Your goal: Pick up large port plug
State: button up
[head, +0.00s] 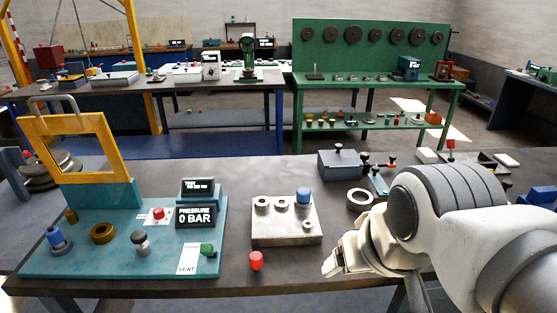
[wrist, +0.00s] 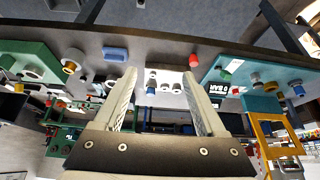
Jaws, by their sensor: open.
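A silver block (head: 285,232) with round ports stands mid-bench. I cannot tell for certain which is the large port plug. In the wrist view, which looks upside down, the blue plug (wrist: 151,87) and red plug (wrist: 194,61) show beyond the fingers. My gripper (head: 331,262) is right of the block near the front edge, apart from both plugs. In the wrist view my gripper (wrist: 159,76) is open with nothing held between its fingers.
A teal test stand (head: 110,262) with a yellow-framed guard (head: 75,148), pressure display (head: 195,217) and green vent knob (head: 207,249) is at left. A grey box (head: 340,164) and white ring (head: 360,200) lie behind my gripper. Bare bench lies between stand and block.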

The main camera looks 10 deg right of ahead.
jog(key=o, duration=0.3)
jog(key=shift+w+r, duration=0.1)
jog(key=w+r+n+g+p, duration=0.1)
jog(key=w+r, duration=0.3)
jog(key=w, duration=0.2)
jog(key=w+r+n, duration=0.1)
jog(key=w+r, duration=0.2)
jog(key=w, duration=0.3)
jog(key=n+g+y+p, duration=0.1)
jog(key=n+g+p, duration=0.25)
jog(key=n, duration=0.35)
send_over(304, 191)
jog(key=s+d, duration=0.1)
jog(key=s, duration=0.1)
notch_tip(304, 191, down, 12)
jog(key=f, duration=0.8)
jog(key=w+a+f, duration=0.1)
jog(key=f, duration=0.2)
jog(key=shift+f+p, duration=0.4)
jog(key=shift+w+f+p, duration=0.2)
jog(key=shift+f, duration=0.65)
jog(key=shift+w+f+p, duration=0.2)
jog(key=shift+f+p, duration=0.05)
jog(key=shift+f, duration=0.6)
jog(key=shift+w+f+p, duration=0.2)
jog(key=shift+f, duration=0.65)
